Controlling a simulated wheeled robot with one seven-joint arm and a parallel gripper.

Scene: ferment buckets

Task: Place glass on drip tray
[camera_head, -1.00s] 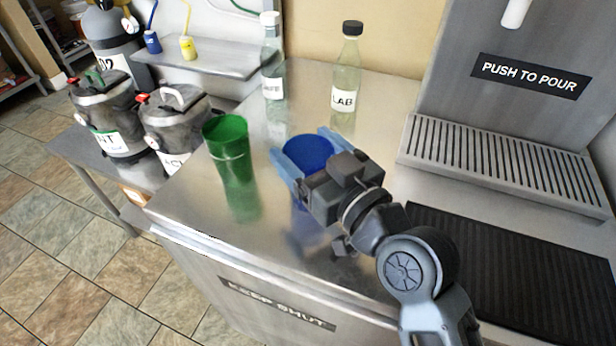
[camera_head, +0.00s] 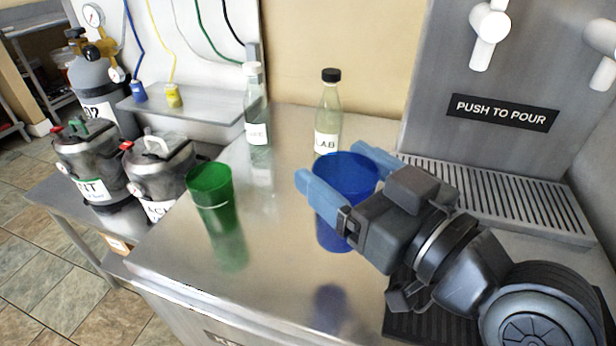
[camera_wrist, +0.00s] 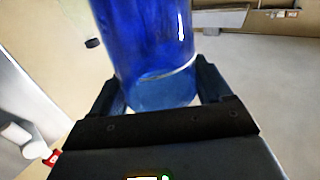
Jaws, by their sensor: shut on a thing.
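A blue glass (camera_head: 340,181) is held upright between the blue fingers of my gripper (camera_head: 347,172), above the steel counter. Its reflection shows on the counter below it, apart from the glass. In the wrist view the blue glass (camera_wrist: 150,60) fills the space between the fingers (camera_wrist: 165,95). The drip tray (camera_head: 500,197) is a slotted metal shelf under the dispenser at the right, to the right of the glass and partly hidden by my arm. A green glass (camera_head: 211,193) stands on the counter at the left.
Two labelled bottles stand at the back, one clear (camera_head: 256,115) and one marked LAB (camera_head: 327,120). Taps (camera_head: 489,35) hang above the drip tray on the PUSH TO POUR panel (camera_head: 503,112). A black ribbed mat (camera_head: 425,325) lies partly under my arm. Kegs (camera_head: 92,165) stand at the left.

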